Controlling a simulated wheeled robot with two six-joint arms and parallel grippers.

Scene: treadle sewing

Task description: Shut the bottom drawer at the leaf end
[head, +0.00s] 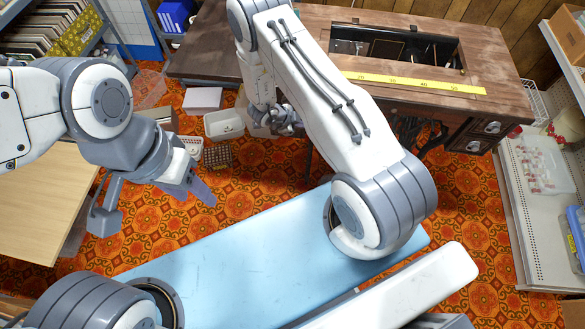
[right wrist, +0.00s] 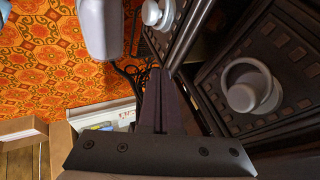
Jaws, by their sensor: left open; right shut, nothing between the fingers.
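The sewing table (head: 400,95) stands at the top of the head view, its leaf (head: 200,60) reaching out to the left. My right arm covers much of its leaf end. My right gripper (head: 287,124) is low beside that end, partly hidden. In the right wrist view its fingers (right wrist: 160,98) are shut and empty, pointing between two dark drawer fronts with round pale pulls. One drawer front (right wrist: 285,60) is close on the right; the other drawer front (right wrist: 183,25) is at the top. I cannot tell which is the bottom drawer. My left gripper (head: 152,203) is open and empty at left.
A blue board (head: 270,255) lies across the foreground. A shelf unit (head: 545,190) stands at right.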

